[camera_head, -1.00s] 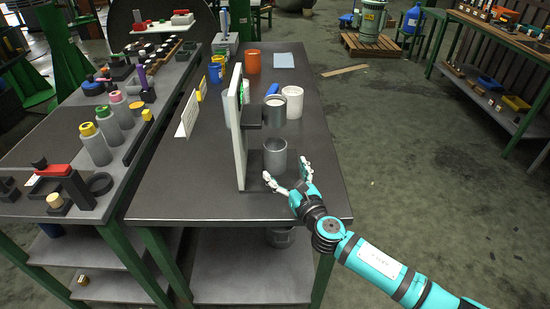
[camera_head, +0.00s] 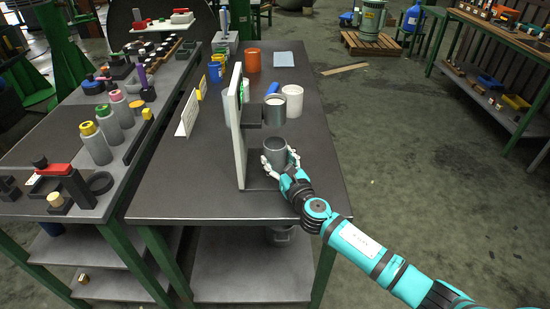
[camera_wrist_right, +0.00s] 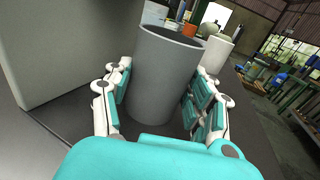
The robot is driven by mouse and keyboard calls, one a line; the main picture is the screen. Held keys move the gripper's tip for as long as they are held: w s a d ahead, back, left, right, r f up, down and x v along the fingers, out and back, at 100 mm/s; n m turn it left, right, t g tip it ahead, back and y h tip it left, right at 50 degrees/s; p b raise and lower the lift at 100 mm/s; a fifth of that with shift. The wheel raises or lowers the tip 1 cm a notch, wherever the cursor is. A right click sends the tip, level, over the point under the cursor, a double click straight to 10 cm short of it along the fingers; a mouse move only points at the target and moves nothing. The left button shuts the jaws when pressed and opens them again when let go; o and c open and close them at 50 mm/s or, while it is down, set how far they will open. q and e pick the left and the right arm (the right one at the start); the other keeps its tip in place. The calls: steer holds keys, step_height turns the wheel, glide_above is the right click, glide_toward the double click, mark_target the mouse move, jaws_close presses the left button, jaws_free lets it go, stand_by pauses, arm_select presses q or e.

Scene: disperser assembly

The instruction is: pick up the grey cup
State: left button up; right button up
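The grey cup (camera_head: 274,149) stands upright on the dark table, beside a white upright panel and below a bracketed grey container. In the right wrist view the cup (camera_wrist_right: 160,85) fills the middle, between the fingers. My right gripper (camera_head: 281,160) is at the cup's near side. A narrow gap seems to show on the left; contact on the right is unclear. The cup's lower part is partly hidden. My left gripper is not in view.
The white panel (camera_head: 237,130) stands close left of the cup. The grey container (camera_head: 274,110) sits above and behind it. A white cup (camera_head: 294,98) and an orange cup (camera_head: 253,62) stand farther back. The table's right side is clear.

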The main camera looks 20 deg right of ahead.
steer(key=c, duration=0.6)
steer(key=shift+r, duration=0.1)
